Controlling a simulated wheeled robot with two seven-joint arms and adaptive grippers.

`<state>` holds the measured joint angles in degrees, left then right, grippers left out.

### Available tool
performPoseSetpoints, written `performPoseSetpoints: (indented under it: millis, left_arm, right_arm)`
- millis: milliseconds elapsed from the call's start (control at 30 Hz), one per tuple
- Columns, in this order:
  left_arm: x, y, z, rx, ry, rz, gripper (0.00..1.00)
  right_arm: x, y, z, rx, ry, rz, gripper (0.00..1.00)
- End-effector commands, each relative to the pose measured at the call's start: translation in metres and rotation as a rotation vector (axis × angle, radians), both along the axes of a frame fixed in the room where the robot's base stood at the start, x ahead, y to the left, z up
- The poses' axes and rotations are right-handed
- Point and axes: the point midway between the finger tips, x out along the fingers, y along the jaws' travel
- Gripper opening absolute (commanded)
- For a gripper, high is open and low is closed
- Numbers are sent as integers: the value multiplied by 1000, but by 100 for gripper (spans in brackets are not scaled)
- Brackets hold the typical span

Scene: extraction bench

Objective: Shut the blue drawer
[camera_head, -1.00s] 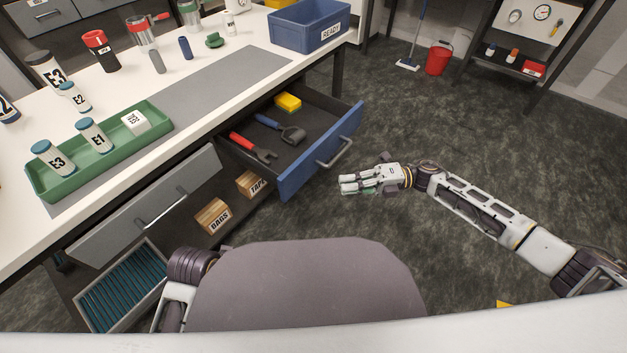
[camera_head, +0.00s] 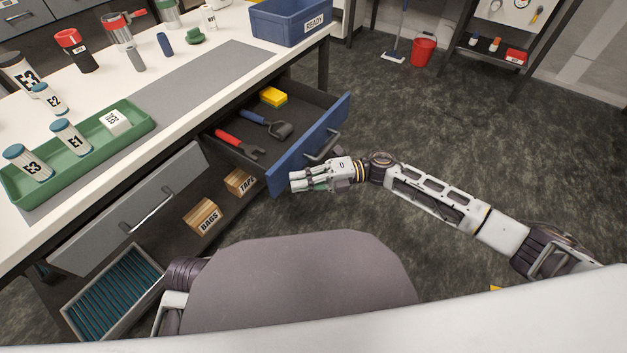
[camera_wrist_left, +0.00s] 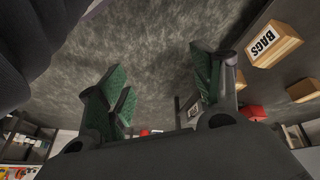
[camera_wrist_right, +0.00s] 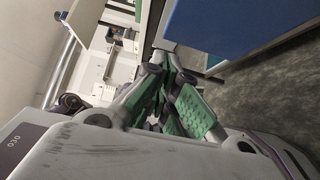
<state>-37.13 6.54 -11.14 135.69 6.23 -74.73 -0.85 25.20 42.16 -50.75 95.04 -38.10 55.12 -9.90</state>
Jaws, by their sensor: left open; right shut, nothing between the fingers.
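The blue drawer (camera_head: 312,145) stands pulled out from the bench in the head view. The blue front also shows in the right wrist view (camera_wrist_right: 225,25), beyond the shut right fingers (camera_wrist_right: 172,85). My left gripper (camera_wrist_left: 160,90) is open and empty in the left wrist view; the head view hides its fingers.
Boxes marked BAGS (camera_head: 202,217) and TAPE (camera_head: 240,182) sit on a lower shelf. The bench top holds a green tray (camera_head: 85,165) and a blue bin (camera_head: 262,28).

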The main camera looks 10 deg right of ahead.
Motion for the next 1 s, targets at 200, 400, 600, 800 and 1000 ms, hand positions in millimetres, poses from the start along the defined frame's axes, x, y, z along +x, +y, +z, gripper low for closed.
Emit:
performPoseSetpoints:
  millis: [200, 400, 600, 800, 1000]
  left_arm:
    - [-1, -4, -19, -22, -12, 4, 66]
    - [-5, -6, -31, -33, -11, 7, 66]
    - [-3, -7, -30, -38, -22, 8, 66]
    - [0, -7, -27, -36, -27, 7, 66]
    - [1, -7, -27, -36, -28, 7, 66]
  right_arm:
    - [15, 16, -1, 1, -1, 0, 0]
    - [22, 23, 0, 0, -2, -1, 0]
    - [23, 25, 0, -1, -1, -1, 0]
    - [23, 24, 0, -1, -1, -1, 0]
    - [25, 27, 0, 0, -1, -1, 0]
